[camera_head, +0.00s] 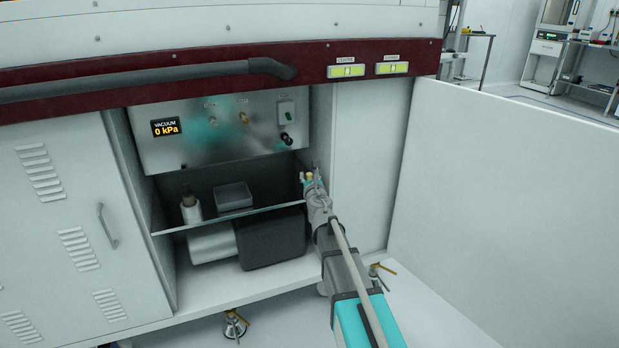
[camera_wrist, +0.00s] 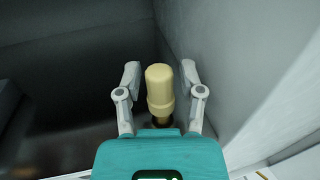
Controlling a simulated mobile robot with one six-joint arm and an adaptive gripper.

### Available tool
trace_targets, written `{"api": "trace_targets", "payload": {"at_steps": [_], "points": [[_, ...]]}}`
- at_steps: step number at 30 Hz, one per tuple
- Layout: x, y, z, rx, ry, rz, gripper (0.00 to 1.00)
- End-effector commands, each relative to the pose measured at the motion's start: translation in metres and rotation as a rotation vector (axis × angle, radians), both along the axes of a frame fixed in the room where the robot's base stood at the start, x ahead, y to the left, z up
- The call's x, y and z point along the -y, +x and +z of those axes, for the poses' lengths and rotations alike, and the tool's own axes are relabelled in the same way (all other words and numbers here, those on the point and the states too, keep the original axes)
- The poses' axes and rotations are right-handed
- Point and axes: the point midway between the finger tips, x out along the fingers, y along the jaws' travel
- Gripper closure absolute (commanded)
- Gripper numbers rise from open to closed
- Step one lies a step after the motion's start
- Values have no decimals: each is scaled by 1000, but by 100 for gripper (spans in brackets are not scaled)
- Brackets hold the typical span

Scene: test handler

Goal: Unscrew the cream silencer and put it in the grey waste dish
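The cream silencer (camera_wrist: 160,88) is a small capped cylinder between the two fingers of my gripper (camera_wrist: 160,76) in the wrist view. A gap shows on each side of it, so the fingers are open and not touching it. Its lower end meets a darker fitting, partly hidden behind my gripper's body. In the head view my gripper (camera_head: 313,180) is at the right side of the open cabinet bay, with a small cream spot (camera_head: 309,176) at its fingers. The grey waste dish (camera_head: 234,197) sits on the glass shelf, left of my gripper.
A white bottle with a dark top (camera_head: 191,207) stands left of the dish on the shelf (camera_head: 165,231). A black and silver pump (camera_head: 270,238) lies below. A panel (camera_head: 215,140) with fittings and a 0 kPa display is above. The bay's right wall (camera_wrist: 225,70) is close to my gripper.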

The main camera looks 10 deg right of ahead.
Motion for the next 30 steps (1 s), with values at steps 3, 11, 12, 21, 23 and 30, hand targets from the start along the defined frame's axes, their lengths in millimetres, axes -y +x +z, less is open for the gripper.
{"api": "trace_targets", "payload": {"at_steps": [3,11,12,21,23,30], "points": [[0,0,0,0,0,0,50],[-2,1,0,0,0,-40,50],[-2,1,0,0,0,-57,50],[-2,1,0,0,0,-212,50],[-3,2,0,0,0,-242,50],[-3,2,0,0,0,-362,50]]}}
